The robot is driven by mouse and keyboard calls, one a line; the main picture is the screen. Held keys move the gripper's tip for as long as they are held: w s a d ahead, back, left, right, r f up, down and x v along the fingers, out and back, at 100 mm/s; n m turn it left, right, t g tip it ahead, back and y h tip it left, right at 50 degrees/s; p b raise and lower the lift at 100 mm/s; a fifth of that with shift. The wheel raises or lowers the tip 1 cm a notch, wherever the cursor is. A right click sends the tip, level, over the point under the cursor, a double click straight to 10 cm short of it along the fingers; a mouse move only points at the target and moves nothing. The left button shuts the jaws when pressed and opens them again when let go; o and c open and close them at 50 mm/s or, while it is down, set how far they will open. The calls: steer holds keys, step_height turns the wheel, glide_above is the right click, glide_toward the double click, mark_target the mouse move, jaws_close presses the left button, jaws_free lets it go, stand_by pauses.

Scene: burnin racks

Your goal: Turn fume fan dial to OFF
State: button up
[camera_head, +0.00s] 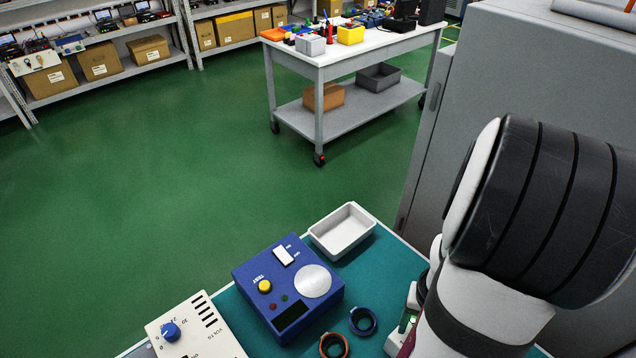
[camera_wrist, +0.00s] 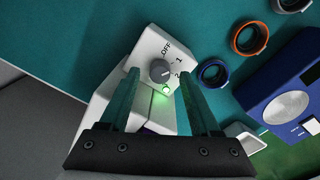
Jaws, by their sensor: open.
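The fume fan dial (camera_wrist: 160,71) is a round grey knob on a small white box (camera_wrist: 146,45), with OFF, 1 and 2 printed around it. Its pointer is too small to read surely. A green lamp (camera_wrist: 166,89) glows beside the knob. My gripper (camera_wrist: 158,80) is open, with one finger on each side of the dial in the wrist view; the jaws hold nothing, and I cannot tell whether they touch the knob. In the head view the white box (camera_head: 404,326) shows only partly behind my arm, its green lamp lit and the dial hidden.
A blue test box (camera_head: 310,309) with a yellow button, a white tray (camera_head: 318,240), a dark blue ring (camera_head: 374,323) and an orange ring (camera_head: 345,345) share the teal bench mat (camera_head: 375,270). A white VOLTS unit (camera_head: 212,340) stands left. A grey cabinet (camera_head: 500,70) rises behind my arm.

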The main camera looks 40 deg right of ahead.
steer(key=shift+f, duration=0.4)
jaws_close()
steer(key=shift+n, duration=0.3)
steer(key=n, duration=0.4)
steer(key=shift+n, duration=2.6)
